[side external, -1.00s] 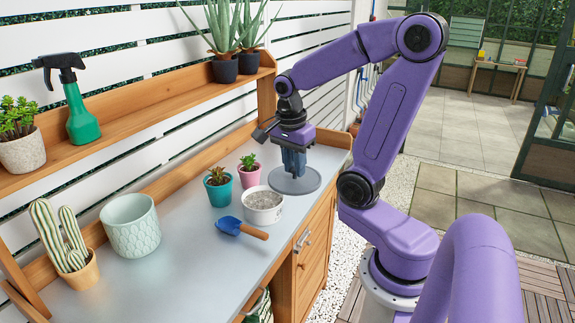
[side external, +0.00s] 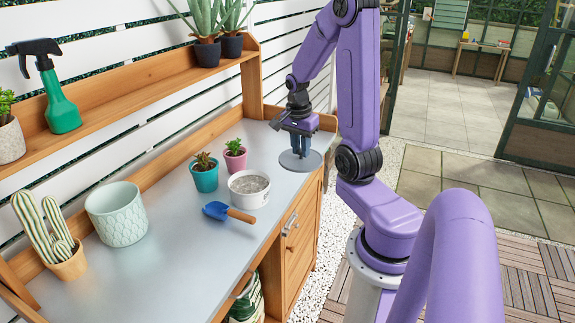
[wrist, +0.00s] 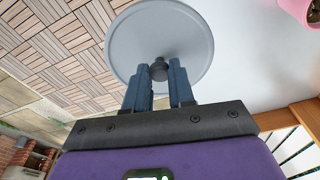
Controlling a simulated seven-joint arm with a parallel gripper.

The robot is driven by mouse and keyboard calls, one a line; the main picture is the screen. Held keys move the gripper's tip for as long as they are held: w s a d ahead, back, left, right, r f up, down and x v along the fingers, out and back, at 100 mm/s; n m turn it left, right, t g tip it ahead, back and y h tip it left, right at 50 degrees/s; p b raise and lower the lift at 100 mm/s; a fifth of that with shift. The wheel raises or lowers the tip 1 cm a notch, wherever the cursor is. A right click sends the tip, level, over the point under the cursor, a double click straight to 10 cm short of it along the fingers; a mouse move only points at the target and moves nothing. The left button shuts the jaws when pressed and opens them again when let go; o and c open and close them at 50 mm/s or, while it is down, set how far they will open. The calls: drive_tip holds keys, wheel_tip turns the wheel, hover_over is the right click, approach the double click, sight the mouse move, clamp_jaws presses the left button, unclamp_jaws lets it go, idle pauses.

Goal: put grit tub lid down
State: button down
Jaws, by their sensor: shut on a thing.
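The grit tub lid (side external: 313,162) is a flat grey disc with a dark knob. My gripper (side external: 299,151) is above it at the right end of the bench, its fingers pointing down. In the wrist view the lid (wrist: 160,30) spans the top centre, and the fingers of my gripper (wrist: 159,76) are shut on its knob (wrist: 159,69). The lid looks level and at or just above the bench top; I cannot tell whether it touches. The open grit tub (side external: 249,197), white and full of grey grit, stands to its left, apart from it.
A pink pot (side external: 235,161) and a teal pot (side external: 205,179) with succulents stand behind the tub. A blue trowel (side external: 228,212) lies in front of it. A pale green planter (side external: 116,214) and a cactus pot (side external: 68,263) are farther left. The bench's right edge is close to the lid.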

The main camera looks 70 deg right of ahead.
drive_tip(key=w+d+f, duration=0.2)
drive_tip(key=w+d, duration=0.1)
drive_tip(key=shift+w, duration=0.15)
drive_tip(key=w+d+f, duration=0.2)
drive_tip(key=f, duration=0.1)
drive_tip(key=w+f, duration=0.1)
drive_tip(key=f, duration=0.1)
drive_tip(key=shift+w+d+f, duration=0.15)
drive_tip(key=shift+d+f, duration=0.05)
drive_tip(key=shift+d, duration=0.2)
drive_tip(key=shift+w+d+f, duration=0.1)
drive_tip(key=shift+f, duration=1.6)
drive_tip(key=shift+f, duration=0.2)
drive_tip(key=c, duration=1)
unclamp_jaws()
drive_tip(key=shift+o, duration=0.2)
drive_tip(key=shift+r, duration=0.15)
